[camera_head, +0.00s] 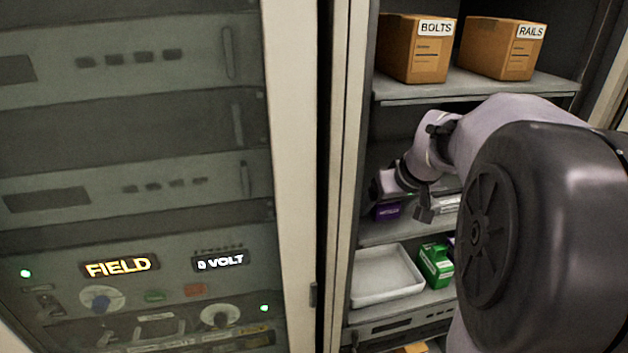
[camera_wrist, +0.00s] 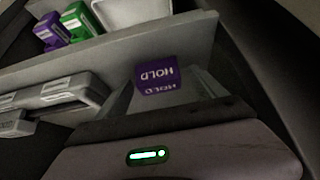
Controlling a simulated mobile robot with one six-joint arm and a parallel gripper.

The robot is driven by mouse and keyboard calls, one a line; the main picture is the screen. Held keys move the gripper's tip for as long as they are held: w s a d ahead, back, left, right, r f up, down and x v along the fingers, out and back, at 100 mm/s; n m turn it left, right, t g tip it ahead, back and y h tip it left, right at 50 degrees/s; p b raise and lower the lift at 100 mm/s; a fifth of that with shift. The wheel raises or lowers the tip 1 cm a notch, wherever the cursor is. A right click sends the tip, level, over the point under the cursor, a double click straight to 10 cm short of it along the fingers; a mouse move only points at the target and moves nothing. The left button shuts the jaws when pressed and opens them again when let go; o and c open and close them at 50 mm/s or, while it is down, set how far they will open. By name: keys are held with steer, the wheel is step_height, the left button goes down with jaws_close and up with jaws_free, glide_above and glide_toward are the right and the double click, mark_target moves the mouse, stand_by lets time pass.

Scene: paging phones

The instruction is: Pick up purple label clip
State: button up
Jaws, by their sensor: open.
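The purple label clip (camera_wrist: 157,75), marked HOLD, is at the front edge of a grey shelf in the wrist view, where its lettering appears upside down. In the head view a small purple piece (camera_head: 387,212) shows just below my gripper (camera_head: 403,205), at the middle shelf. My gripper is open, with its fingers close about the clip. I cannot tell whether either finger touches it. Part of the clip's surroundings is hidden by my wrist.
A white tray (camera_head: 386,275) and a green box (camera_head: 436,265) stand on the shelf below. Cardboard boxes marked BOLTS (camera_head: 416,50) and RAILS (camera_head: 500,48) stand on the upper shelf (camera_head: 480,84). A pale cabinet post (camera_head: 345,180) borders the shelves at left.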

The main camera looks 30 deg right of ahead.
steer(key=shift+w+d+f, duration=0.15)
steer(key=shift+w+f, duration=0.05)
steer(key=shift+f, duration=0.05)
steer(key=shift+s+r, duration=0.1)
steer(key=shift+r, duration=0.05)
steer(key=shift+c, duration=0.2)
steer(key=c, duration=1.4)
steer(key=shift+o, duration=0.2)
